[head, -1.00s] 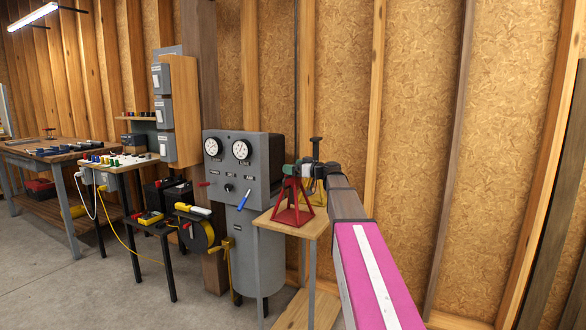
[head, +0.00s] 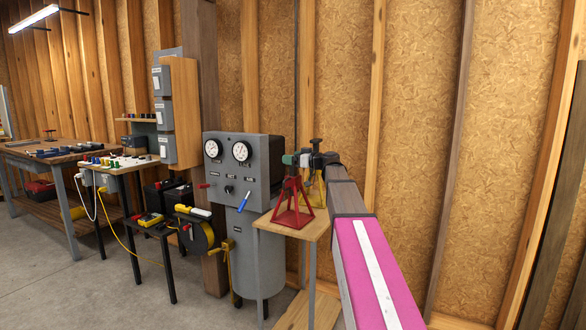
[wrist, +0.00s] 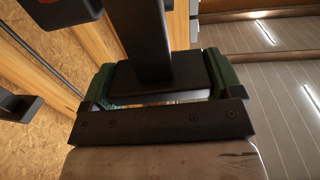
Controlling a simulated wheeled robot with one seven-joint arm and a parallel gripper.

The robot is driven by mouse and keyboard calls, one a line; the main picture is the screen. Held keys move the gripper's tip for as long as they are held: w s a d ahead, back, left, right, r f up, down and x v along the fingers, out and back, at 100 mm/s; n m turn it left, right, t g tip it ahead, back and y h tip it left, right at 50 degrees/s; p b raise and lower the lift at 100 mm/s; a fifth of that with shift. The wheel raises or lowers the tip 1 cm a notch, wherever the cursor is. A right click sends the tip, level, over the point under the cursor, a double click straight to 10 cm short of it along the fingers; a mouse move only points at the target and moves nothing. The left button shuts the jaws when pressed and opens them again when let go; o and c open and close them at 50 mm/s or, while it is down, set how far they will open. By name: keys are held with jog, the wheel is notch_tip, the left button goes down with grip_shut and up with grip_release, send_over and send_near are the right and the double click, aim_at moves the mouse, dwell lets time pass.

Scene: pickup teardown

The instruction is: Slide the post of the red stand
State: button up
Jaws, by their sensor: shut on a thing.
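The red stand (head: 292,212) stands upright on a small wooden table, its splayed legs meeting below my gripper. My gripper (head: 290,160) is above the top of the stand in the head view, with green fingers. In the wrist view my gripper (wrist: 158,78) has a green finger on each side of a black block, shut on it. A black post (wrist: 148,40) runs from that block toward the picture's top. In the head view the post is small and partly hidden by my gripper and the stand.
A yellow stand (head: 317,193) is close behind the red one, partly hidden by my arm. The small table (head: 312,232) has little free room. A grey gauge panel (head: 236,172) with a blue-handled lever (head: 244,201) stands just left.

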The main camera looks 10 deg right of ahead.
notch_tip(320, 180, up, 5)
jog(key=shift+f, duration=0.1)
dwell(0.3)
jog(key=o, duration=1.1)
jog(key=v, duration=1)
jog(key=shift+s+d, duration=0.25)
jog(key=shift+d, duration=0.05)
